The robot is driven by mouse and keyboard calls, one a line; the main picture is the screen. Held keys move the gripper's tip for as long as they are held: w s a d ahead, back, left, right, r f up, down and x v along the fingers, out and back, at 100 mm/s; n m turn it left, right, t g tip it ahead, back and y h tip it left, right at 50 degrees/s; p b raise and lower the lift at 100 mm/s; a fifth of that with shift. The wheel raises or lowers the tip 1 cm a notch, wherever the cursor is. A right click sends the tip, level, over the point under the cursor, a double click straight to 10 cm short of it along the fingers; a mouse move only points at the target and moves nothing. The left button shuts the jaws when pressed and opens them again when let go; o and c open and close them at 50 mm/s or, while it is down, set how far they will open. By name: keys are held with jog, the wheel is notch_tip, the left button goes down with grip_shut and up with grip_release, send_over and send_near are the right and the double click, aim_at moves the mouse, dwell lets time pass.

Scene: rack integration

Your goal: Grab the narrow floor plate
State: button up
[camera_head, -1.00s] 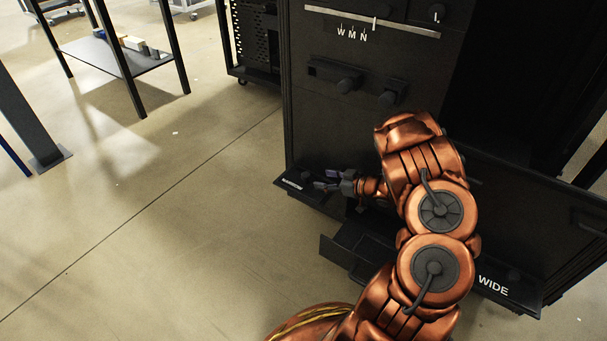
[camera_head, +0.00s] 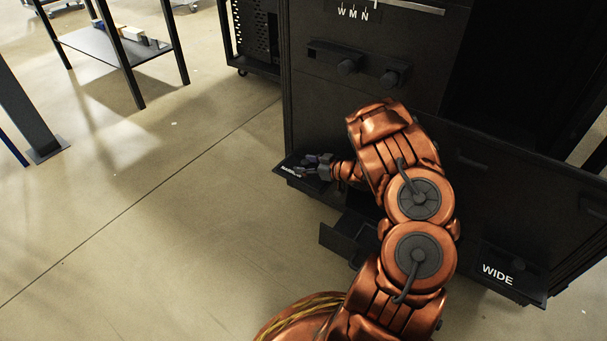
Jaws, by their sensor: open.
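A black ledge (camera_head: 316,187) with a small white label (camera_head: 290,170) juts from the lower left of the black rack. The label is partly covered and too small to read surely. My gripper (camera_head: 304,169) is open over this ledge, its fingers pointing left near the label. I cannot make out a separate narrow floor plate; any plate there is dark and partly hidden by my gripper. I cannot tell whether the fingers touch anything. A second ledge, marked WIDE (camera_head: 497,274), is at the lower right.
The rack (camera_head: 330,105) stands right behind my arm, with black knobs (camera_head: 347,67) on its front. An open black box-like part (camera_head: 345,238) sticks out low between the ledges. Free floor (camera_head: 150,240) lies to the left. A dark shelf table (camera_head: 110,50) stands far left.

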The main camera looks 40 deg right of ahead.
grip_shut()
dwell(0.4)
jog(key=shift+r, duration=0.15)
